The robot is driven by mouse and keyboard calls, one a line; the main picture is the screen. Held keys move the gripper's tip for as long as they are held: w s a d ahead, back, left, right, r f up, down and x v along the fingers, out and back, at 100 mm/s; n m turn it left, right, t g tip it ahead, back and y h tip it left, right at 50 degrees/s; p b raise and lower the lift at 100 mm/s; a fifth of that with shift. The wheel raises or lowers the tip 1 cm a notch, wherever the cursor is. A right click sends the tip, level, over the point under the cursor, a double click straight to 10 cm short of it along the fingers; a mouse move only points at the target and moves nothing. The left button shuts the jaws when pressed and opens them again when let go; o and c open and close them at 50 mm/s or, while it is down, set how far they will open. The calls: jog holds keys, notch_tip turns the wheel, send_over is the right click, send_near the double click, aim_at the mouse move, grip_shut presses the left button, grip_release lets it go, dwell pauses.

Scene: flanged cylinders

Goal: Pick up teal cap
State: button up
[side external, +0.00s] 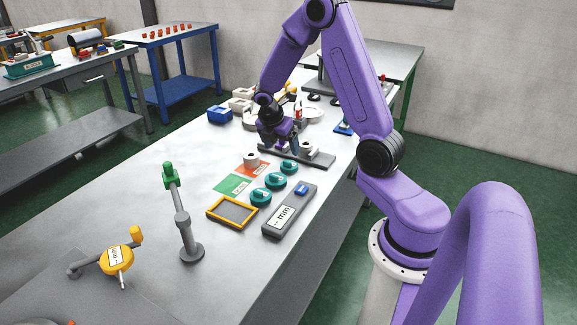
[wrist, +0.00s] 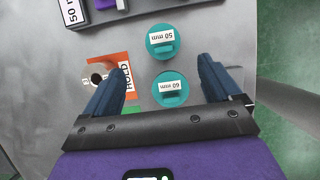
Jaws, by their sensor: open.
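Several teal caps stand in a row on the grey bench in the side view: a far one (side external: 289,167), a middle one (side external: 275,181) and a near one (side external: 260,197). In the wrist view, a teal cap labelled 50 mm (wrist: 161,50) lies beyond a teal cap labelled 60 mm (wrist: 170,101). My gripper (wrist: 164,70) is open and empty. Its fingers appear on either side of the 60 mm cap in the picture, apart from it. In the side view my gripper (side external: 288,145) is above the bench near the grey bar fixture, behind the caps.
An orange HOLD card (side external: 247,169) with a pale flanged cylinder (side external: 251,159) lies left of the caps.

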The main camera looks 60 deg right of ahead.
aim_at(287, 162)
jog(key=x, duration=0.3)
jog(key=shift+f, duration=0.25)
jog(key=shift+s+x, duration=0.15)
jog(key=shift+x, duration=1.2)
jog(key=shift+s+x, duration=0.1)
jog(key=shift+x, duration=1.25)
jog(key=shift+a, duration=0.15)
jog(key=c, duration=1.1)
jog(key=shift+r, duration=0.1)
